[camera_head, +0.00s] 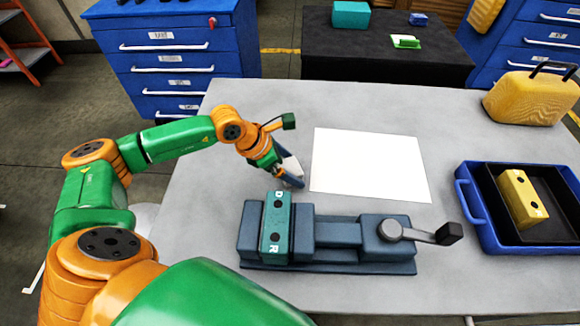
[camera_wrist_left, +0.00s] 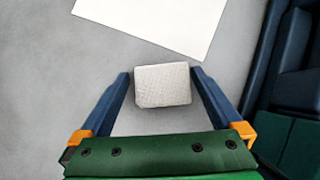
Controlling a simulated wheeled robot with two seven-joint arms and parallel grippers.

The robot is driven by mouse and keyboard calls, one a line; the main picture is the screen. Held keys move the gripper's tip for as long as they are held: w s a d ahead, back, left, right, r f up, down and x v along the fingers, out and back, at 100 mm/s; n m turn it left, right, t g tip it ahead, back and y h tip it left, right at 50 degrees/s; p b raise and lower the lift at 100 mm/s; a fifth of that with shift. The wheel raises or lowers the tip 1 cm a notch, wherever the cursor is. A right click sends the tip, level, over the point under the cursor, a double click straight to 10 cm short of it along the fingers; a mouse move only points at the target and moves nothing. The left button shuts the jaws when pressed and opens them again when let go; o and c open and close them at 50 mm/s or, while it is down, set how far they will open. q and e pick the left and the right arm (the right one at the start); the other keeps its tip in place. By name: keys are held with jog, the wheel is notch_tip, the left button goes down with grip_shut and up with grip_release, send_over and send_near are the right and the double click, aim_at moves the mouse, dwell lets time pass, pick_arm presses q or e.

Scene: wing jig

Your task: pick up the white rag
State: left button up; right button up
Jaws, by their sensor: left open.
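The white rag (camera_wrist_left: 163,86) is a small, pale, woven block on the grey table. In the wrist view it lies between the two blue fingers of my left gripper, near their tips, with a gap on the left and a very narrow one on the right. In the head view the rag (camera_head: 291,166) shows only partly behind the left gripper (camera_head: 292,183), which points down at the table left of the white sheet. The left gripper is open. I cannot tell its exact height above the table. My right gripper is not in view.
A blue-grey vise (camera_head: 340,232) with a teal block (camera_head: 276,228) stands just in front of the left gripper. A white sheet (camera_head: 369,165) lies to its right. A blue tray (camera_head: 468,203) with a yellow block (camera_head: 522,199) and a yellow case (camera_head: 530,99) are farther right.

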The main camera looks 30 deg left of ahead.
aim_at(290, 166)
pick_arm(q)
jog(key=c, duration=1.2)
notch_tip(290, 166, up, 10)
jog(key=shift+b, duration=0.45)
jog(key=shift+c, duration=0.2)
